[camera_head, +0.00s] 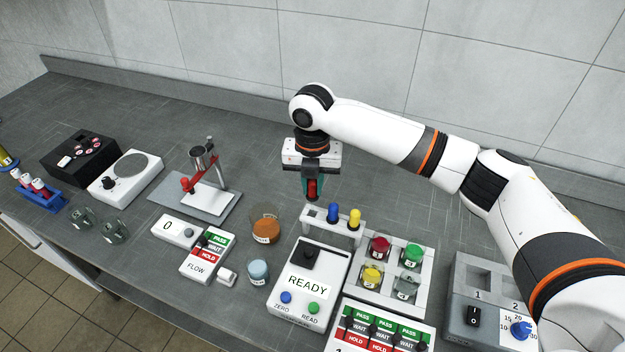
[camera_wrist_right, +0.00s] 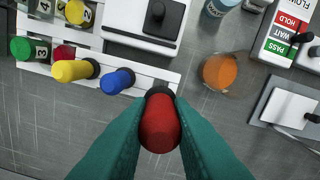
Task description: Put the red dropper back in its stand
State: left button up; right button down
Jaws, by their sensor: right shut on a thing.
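The red dropper (camera_wrist_right: 159,125) is between the green fingers of my right gripper (camera_wrist_right: 160,135), which is shut on it. In the head view the red dropper (camera_head: 312,188) hangs below the right gripper (camera_head: 312,184), just behind and left of the white stand (camera_head: 312,212). The stand holds a blue dropper (camera_head: 333,212) and a yellow dropper (camera_head: 354,218). In the wrist view the red dropper overlaps the stand's end beside the blue dropper (camera_wrist_right: 117,81); its tip is hidden, so I cannot tell whether it touches the stand. My left gripper is not in view.
A READY meter (camera_head: 308,285) stands in front of the stand. A white rack (camera_head: 425,270) with several coloured jars is to the right. A jar of orange-brown stuff (camera_head: 265,225) and a red-levered stand (camera_head: 205,180) are to the left. The bench behind is clear.

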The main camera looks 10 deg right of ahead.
aim_at(312, 200)
jog(key=shift+f+b, duration=0.65)
jog(key=shift+f, duration=2.15)
jog(key=c, duration=0.7)
grip_release()
jog(key=shift+c, duration=0.2)
jog(key=shift+r+p, duration=3)
jog(key=shift+p, duration=0.4)
jog(key=shift+f, duration=0.1)
